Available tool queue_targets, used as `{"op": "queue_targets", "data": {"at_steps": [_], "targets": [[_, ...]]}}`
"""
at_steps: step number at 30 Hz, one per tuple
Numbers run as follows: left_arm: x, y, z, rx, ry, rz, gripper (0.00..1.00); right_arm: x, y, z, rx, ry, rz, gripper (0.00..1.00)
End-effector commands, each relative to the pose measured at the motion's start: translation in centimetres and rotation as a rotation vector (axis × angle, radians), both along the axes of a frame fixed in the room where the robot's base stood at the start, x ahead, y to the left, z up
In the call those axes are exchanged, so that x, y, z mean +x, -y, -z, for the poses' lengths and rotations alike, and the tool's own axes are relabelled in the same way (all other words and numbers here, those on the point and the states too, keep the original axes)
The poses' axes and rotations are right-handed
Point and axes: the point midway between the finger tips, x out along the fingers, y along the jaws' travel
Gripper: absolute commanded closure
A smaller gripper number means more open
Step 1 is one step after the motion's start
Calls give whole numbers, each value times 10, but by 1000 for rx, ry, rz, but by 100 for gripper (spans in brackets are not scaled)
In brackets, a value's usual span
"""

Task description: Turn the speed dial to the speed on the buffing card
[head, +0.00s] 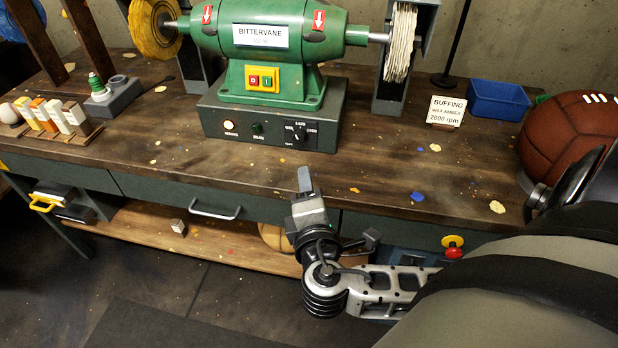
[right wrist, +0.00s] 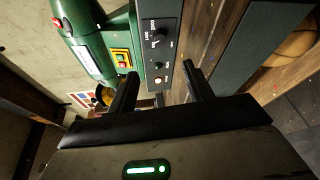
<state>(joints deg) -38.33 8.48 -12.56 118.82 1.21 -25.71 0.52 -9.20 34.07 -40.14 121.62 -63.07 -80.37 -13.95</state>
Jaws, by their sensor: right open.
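The green BITTERVANE buffing machine (head: 265,45) stands on a grey control box (head: 215,118) at the back of the bench. The black speed dial (head: 297,131) is on the right of the box's front panel, among small white labels. It also shows in the right wrist view (right wrist: 158,38). Its exact setting is too small to tell. The white buffing card (head: 446,111) reads wax amber, 2800 rpm. My right gripper (head: 304,180) is in front of the bench edge, below and apart from the dial. In the right wrist view its fingers (right wrist: 160,69) are spread and empty. My left gripper is out of view.
A yellow wheel (head: 152,30) and a pale wheel (head: 401,42) flank the machine. A blue tray (head: 498,99) and a brown leather ball (head: 568,140) stand at right. Wax bars (head: 55,115) stand at left. The bench (head: 385,165) before the dial is mostly clear, with small scraps.

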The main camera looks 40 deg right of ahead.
Motion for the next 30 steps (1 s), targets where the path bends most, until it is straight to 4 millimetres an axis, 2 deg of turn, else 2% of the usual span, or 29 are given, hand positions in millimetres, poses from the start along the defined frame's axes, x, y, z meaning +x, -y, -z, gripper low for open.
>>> {"op": "queue_targets", "data": {"at_steps": [5, 8, 15, 21, 25, 30], "targets": [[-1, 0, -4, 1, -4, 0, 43, 5, -1, -1, -39, -44, 13, 48], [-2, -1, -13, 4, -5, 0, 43, 16, -5, -3, -154, -171, 41, 48], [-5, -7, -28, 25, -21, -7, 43, 52, -30, -16, -601, -741, 45, 48], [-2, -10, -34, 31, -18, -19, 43, 67, -47, -35, -878, -1116, -17, 48], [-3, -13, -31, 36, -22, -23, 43, 71, -50, -40, -952, -1218, -41, 48], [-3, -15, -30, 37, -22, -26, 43, 76, -45, -37, -970, -1228, -47, 48]]}}
